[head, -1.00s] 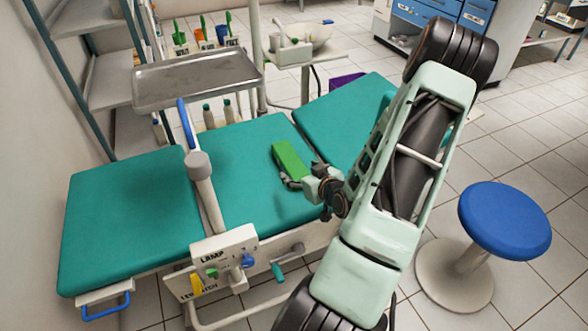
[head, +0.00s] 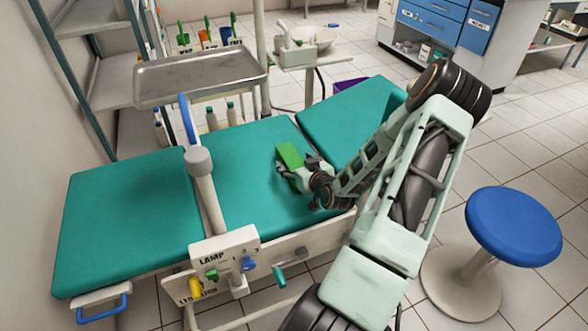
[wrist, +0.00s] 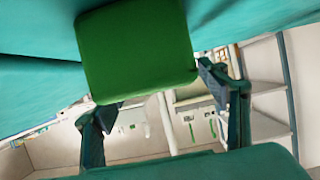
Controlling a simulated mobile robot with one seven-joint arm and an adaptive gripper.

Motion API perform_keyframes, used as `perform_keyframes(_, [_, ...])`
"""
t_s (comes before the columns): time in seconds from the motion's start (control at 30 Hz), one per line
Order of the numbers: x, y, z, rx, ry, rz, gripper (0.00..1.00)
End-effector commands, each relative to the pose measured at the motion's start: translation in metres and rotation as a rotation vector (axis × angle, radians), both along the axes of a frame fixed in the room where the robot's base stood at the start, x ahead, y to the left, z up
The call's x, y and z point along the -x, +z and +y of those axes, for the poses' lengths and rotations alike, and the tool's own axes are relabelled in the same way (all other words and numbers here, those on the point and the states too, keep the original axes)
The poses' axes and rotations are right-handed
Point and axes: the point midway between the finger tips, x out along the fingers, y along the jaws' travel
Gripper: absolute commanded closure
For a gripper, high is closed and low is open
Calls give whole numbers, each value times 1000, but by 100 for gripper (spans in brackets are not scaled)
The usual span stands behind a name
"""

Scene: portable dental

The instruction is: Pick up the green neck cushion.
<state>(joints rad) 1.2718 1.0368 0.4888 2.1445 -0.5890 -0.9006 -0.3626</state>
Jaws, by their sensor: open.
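The green neck cushion (head: 288,154) is a bright green block on the teal padding of the dental chair (head: 250,200), near the gap between its middle and right pads. My gripper (head: 294,180) is at the cushion's near side in the head view and hides part of it. In the wrist view the cushion (wrist: 137,52) fills the upper middle. My gripper's two fingers (wrist: 157,92) are spread wide, one near its lower left corner and one by its right edge. I cannot tell whether either finger touches it.
A metal tray (head: 200,80) on an arm hangs behind the chair. A lamp post with a blue handle (head: 188,120) and a LAMP control box (head: 225,245) stand left of my gripper. A basin (head: 312,37) is at the back. A blue stool (head: 514,225) stands right.

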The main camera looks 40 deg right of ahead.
Motion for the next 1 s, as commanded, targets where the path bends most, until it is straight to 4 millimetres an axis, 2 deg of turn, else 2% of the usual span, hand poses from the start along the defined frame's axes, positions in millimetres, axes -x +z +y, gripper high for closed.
perform_keyframes(0.1, [-10,-5,-3,0,-1,-1,32])
perform_keyframes(0.37, [-12,-5,-3,0,-1,0,33])
perform_keyframes(0.77, [-12,-5,-3,0,-1,0,77])
perform_keyframes(1.0, [-12,-4,-3,1,-1,-1,79])
